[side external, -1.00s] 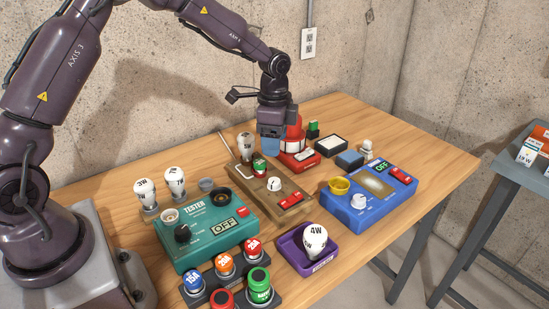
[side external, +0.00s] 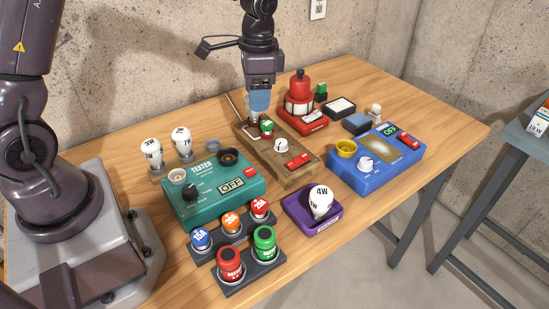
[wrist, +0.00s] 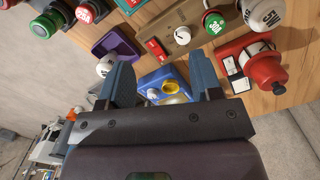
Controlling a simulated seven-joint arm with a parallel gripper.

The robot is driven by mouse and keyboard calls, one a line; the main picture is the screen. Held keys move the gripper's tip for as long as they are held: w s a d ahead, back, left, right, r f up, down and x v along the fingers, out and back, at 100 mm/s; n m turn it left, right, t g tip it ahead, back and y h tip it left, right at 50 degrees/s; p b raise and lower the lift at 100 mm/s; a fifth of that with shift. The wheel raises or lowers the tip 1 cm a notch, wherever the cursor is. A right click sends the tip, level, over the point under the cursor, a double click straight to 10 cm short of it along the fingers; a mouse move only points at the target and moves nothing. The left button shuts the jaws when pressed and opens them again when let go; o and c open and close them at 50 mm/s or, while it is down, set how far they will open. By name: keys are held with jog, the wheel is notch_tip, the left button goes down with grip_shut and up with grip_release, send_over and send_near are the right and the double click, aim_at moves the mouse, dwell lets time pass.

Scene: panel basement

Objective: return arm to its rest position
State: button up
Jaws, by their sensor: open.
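My gripper (side external: 260,106) hangs fingers-down above the back end of the brown wooden board (side external: 298,172), beside the red bottle-shaped device (side external: 299,89). Its two blue fingers stand apart in the wrist view (wrist: 164,82), with nothing held between them. The green-topped fuse (side external: 267,127) sits on the board just in front of the fingers. A white 5W bulb (wrist: 266,12) shows in the wrist view; in the side view the fingers largely hide that spot.
The teal tester (side external: 214,196), purple tray (side external: 300,221) with a 4W bulb (side external: 320,200), and blue device (side external: 376,172) stand around the board. Several coloured fuses and buttons sit at the front. Two bulbs stand behind the tester. The table's right back corner is clear.

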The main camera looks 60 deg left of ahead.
jog(key=s+d+r+n+t, duration=0.2)
jog(key=s+r+t, duration=0.1)
jog(key=s+r, duration=0.4)
jog(key=s+d+r+n+t, duration=0.2)
jog(key=s+r, duration=0.5)
jog(key=s, duration=0.5)
jog(key=shift+r+n+t, duration=0.3)
jog(key=shift+n+t, duration=0.1)
jog(key=shift+t, duration=0.2)
